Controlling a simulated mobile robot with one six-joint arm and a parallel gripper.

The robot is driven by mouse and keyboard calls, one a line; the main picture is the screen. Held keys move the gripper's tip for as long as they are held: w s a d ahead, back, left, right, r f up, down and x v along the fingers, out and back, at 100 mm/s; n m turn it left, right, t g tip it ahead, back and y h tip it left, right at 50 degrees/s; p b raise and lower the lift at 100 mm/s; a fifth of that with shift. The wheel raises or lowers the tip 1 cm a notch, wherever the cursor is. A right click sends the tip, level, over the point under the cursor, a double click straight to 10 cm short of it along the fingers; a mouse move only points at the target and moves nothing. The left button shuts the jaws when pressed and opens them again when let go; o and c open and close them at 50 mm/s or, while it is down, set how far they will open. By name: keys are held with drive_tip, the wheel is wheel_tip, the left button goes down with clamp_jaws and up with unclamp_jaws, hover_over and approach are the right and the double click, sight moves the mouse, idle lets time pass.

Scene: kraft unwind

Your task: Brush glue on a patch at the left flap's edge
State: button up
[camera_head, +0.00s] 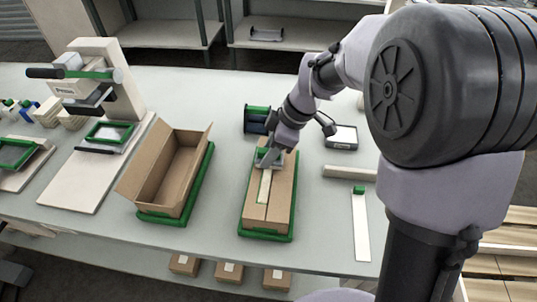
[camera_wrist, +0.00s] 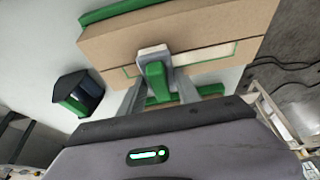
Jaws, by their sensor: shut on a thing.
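A closed cardboard box (camera_head: 281,204) sits in a green tray (camera_head: 264,236), its two top flaps lying flat. A pale, green-outlined patch (camera_head: 264,187) runs along the inner edge of the left flap (camera_head: 251,199); it also shows in the wrist view (camera_wrist: 207,58). My gripper (camera_head: 268,158) is over the far end of the box. In the wrist view my gripper (camera_wrist: 156,88) is shut on a green-handled brush (camera_wrist: 155,75). The brush's pale tip is at the patch; I cannot tell whether it touches. The gripper hides part of the patch.
An open box (camera_head: 168,182) stands in another green tray to the left. A dark spool-like holder (camera_head: 256,121) is behind the box. A small scale-like device (camera_head: 341,137) and a white strip with a green end (camera_head: 361,225) lie to the right. A press-like machine (camera_head: 100,85) stands far left.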

drive_tip(key=shift+w+d+p, duration=0.2)
drive_tip(key=shift+w+p, duration=0.1)
drive_tip(key=shift+w, duration=0.75)
drive_tip(key=shift+w+d+p, duration=0.2)
drive_tip(key=shift+w+p, duration=0.05)
drive_tip(key=shift+w, duration=0.8)
wheel_tip(320, 180, up, 6)
drive_tip(key=p, duration=0.4)
drive_tip(key=shift+s, duration=0.1)
wheel_tip(320, 180, down, 5)
drive_tip(key=b, duration=0.4)
drive_tip(key=shift+s, duration=0.1)
drive_tip(key=shift+f+b, duration=0.55)
drive_tip(key=shift+b, duration=0.1)
drive_tip(key=shift+s, duration=0.15)
